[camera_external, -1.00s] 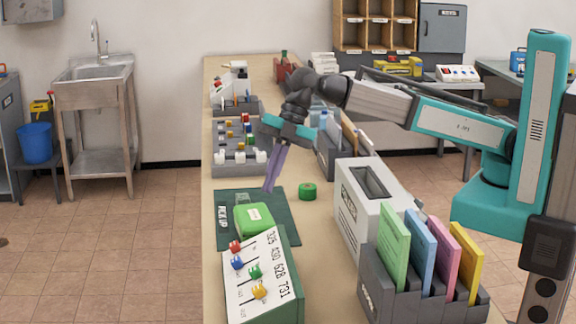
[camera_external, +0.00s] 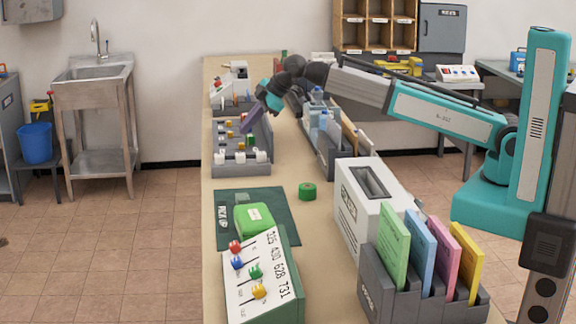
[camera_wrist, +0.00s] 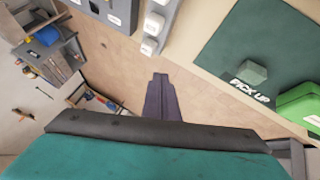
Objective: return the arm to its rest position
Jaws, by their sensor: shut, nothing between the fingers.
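My gripper (camera_external: 247,122) is shut and empty. In the external view it hangs tilted down and to the left over the grey tray of small coloured pieces (camera_external: 220,170), and I cannot tell its exact height above it. My arm (camera_external: 440,112) reaches left across the bench from the teal column at the right. In the wrist view the shut purple fingers (camera_wrist: 160,80) point away from the camera, with the floor behind them.
A green pick-up mat (camera_external: 282,204) with a green box (camera_external: 253,220) lies nearer on the bench (camera_external: 262,180). A green roll (camera_external: 307,191), a grey slotted box (camera_external: 347,221) and a rack of coloured folders (camera_external: 375,275) stand nearby.

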